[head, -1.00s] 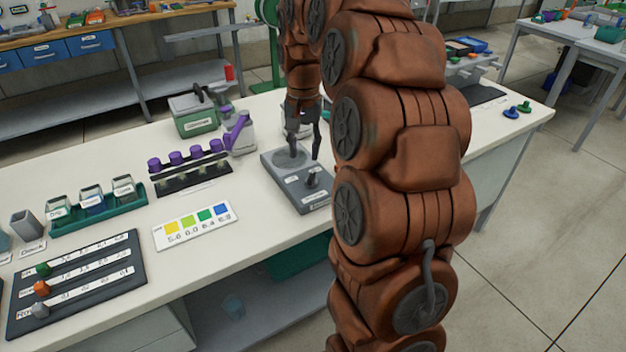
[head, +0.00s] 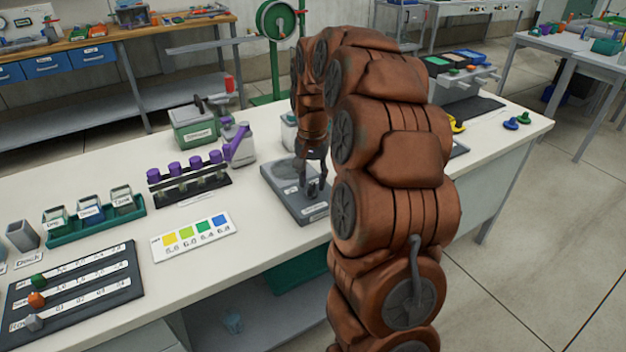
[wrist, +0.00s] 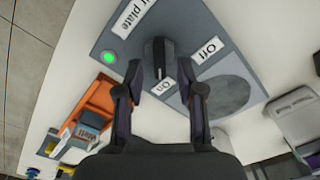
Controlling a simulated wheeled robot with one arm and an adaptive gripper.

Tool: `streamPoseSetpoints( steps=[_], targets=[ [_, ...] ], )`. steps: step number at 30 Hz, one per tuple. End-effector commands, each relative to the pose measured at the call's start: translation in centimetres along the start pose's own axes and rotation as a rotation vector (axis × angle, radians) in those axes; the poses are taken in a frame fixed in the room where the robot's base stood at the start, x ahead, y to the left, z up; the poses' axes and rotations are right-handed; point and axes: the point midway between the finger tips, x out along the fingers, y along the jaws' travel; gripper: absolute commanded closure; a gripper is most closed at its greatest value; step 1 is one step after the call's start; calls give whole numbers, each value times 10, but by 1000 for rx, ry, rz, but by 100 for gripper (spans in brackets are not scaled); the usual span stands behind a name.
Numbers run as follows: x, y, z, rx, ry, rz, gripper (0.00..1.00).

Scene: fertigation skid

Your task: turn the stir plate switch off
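The grey stir plate (head: 282,190) stands on the white bench. In the wrist view the stir plate (wrist: 202,20) shows its round top, a lit green lamp (wrist: 108,57) and labels "Off" (wrist: 207,50) and "On" (wrist: 165,91). Its black switch knob (wrist: 158,52) has its bar pointing roughly toward the "On" label. My gripper (wrist: 159,66) is open, one finger on each side of the knob, with visible gaps. In the head view my gripper (head: 313,184) is low over the plate's front, and the fingers partly hide the knob.
A pH colour card (head: 194,238) and a rack of purple-capped vials (head: 190,178) are left of the plate. A bottle with a purple part (head: 238,143) stands behind. In the wrist view an orange holder (wrist: 97,103) is near the left finger.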

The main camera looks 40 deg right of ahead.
Motion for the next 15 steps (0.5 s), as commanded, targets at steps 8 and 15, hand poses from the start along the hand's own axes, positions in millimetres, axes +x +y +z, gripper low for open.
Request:
streamPoseSetpoints(
  steps=[8,15],
  targets=[
    [6,0,1,0,-1,0,62],
    [6,0,1,0,-2,0,82]
  ],
)
